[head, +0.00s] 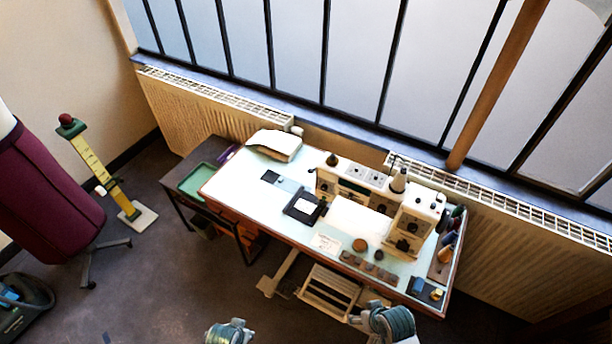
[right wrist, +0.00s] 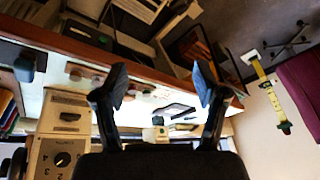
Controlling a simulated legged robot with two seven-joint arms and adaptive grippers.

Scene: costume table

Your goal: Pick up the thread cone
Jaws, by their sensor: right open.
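Several thread cones stand in a wooden rack at the right end of the sewing table; a tan one (head: 446,254) and a dark green one (head: 458,211) show in the head view. Another cone (head: 399,181), pale with a dark top, stands on the sewing machine. I cannot tell which of these the task means. My right gripper (right wrist: 162,85) is open and empty in the right wrist view, with the table edge and tabletop behind its fingers. It is apart from the cones. My left gripper is not in view.
The sewing machine (head: 362,177) stands along the back of the table (head: 235,187). A radiator (head: 520,250) is behind. The table's left part is mostly clear.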

